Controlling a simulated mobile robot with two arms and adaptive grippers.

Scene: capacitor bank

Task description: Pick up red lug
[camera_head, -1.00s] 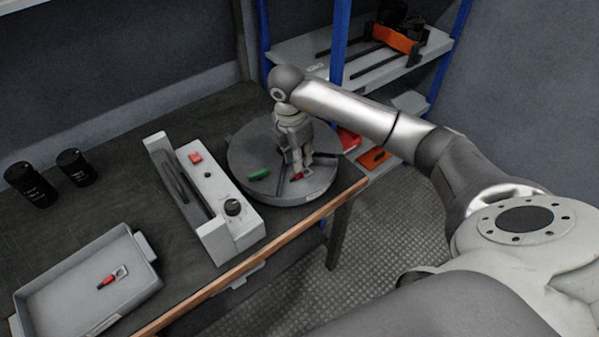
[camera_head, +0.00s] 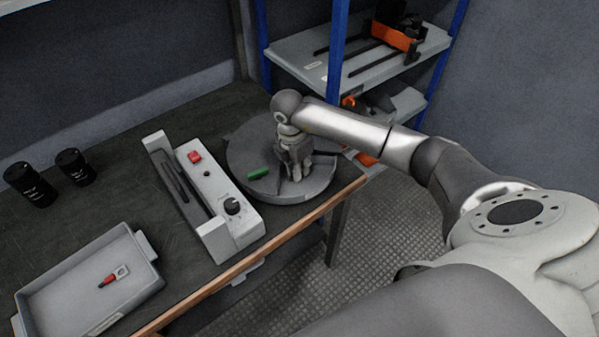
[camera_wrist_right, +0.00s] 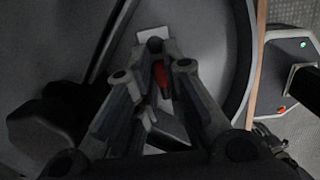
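A red lug (camera_wrist_right: 162,77) shows between the fingers of my right gripper (camera_wrist_right: 154,72) in the right wrist view. It lies on the grey round tray (camera_head: 270,192). In the head view the lug is hidden behind the gripper (camera_head: 296,176), which is low over the tray, pointing down. Its fingers look apart, one on each side of the lug, with no clear contact seen. Another red lug (camera_head: 108,281), with a metal tongue, lies in the grey rectangular bin (camera_head: 142,292) at lower left. My left gripper is not in view.
A green lug (camera_head: 258,173) lies on the round tray left of my gripper. A grey device with a red button and black knob (camera_head: 232,206) stands beside the tray. Two black cylinders (camera_head: 73,167) stand at far left. A blue-post shelf (camera_head: 338,50) stands behind.

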